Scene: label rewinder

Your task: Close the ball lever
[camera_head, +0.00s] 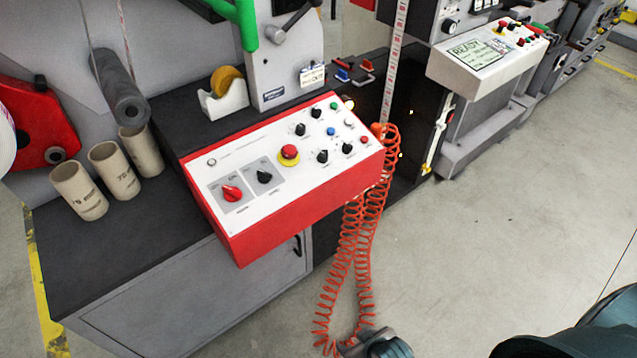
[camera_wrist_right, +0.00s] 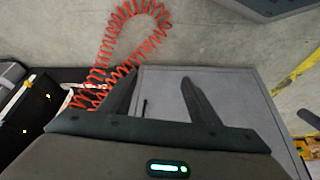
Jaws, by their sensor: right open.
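A grey lever (camera_head: 290,22) with rounded ends sits on the front of the light grey upright housing, at the top of the head view. It may be the ball lever; I cannot tell for certain. My right gripper (camera_head: 376,346) is only partly seen at the bottom edge of the head view, low and far from that lever. In the right wrist view my right gripper (camera_wrist_right: 160,78) has its two dark fingers apart with nothing between them. The lever does not show in the wrist view. My left gripper is not in view.
A red and white control panel (camera_head: 290,165) juts out above the grey cabinet (camera_head: 205,305). A coiled orange hose (camera_head: 350,250) hangs beside it, close to my right gripper. Cardboard cores (camera_head: 80,190) stand on the dark worktop. Concrete floor at right is clear.

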